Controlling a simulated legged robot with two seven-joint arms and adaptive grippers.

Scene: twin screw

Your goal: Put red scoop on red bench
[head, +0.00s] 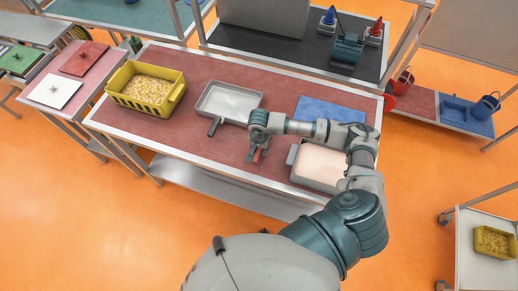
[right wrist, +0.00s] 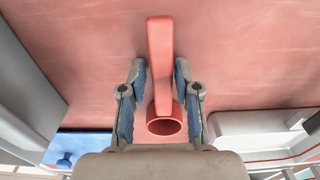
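The red scoop (right wrist: 160,75) is between the fingers of my right gripper (right wrist: 160,95) in the right wrist view. Its long handle points up the picture and its round cup is at the lower end. The fingers stand apart with a visible gap on each side of the scoop. In the head view the right gripper (head: 254,150) is low over the red bench (head: 190,115), between two metal trays, with a bit of the red scoop (head: 258,156) showing by it. The bench's red top fills the background of the wrist view. My left gripper is not in view.
A grey tray (head: 230,101) with a dark handle lies left of the right gripper, and another pan (head: 322,166) lies right of it. A yellow crate (head: 149,88) of pale pieces stands at the left. A blue mat (head: 328,109) lies behind my arm.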

